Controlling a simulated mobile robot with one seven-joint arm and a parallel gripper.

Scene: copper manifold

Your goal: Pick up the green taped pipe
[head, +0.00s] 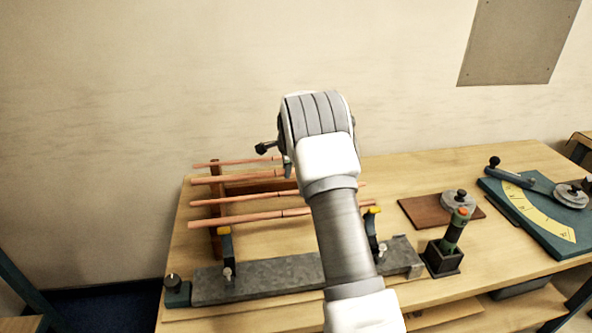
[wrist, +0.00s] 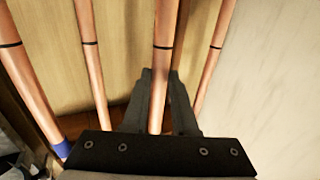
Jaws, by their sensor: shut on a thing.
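Several copper pipes lie side by side on a rack, one behind another in the head view, where the front one (head: 250,219) is nearest the grey bar. In the wrist view my gripper (wrist: 156,76) has its two dark fingers closed around one copper pipe (wrist: 163,42) with a thin black band. A neighbouring pipe (wrist: 88,42) is to its left and another (wrist: 213,50) to its right. The leftmost pipe (wrist: 28,85) has blue tape at its lower end. No green tape shows on the gripped pipe in either view. In the head view my arm hides the fingers.
A grey metal bar (head: 255,281) with upright clamps lies along the front of the wooden table (head: 430,170). To the right are a black holder (head: 443,258) with a green-handled tool (head: 456,232), a brown board (head: 418,209) and a teal bending plate (head: 510,215). The wall is close behind.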

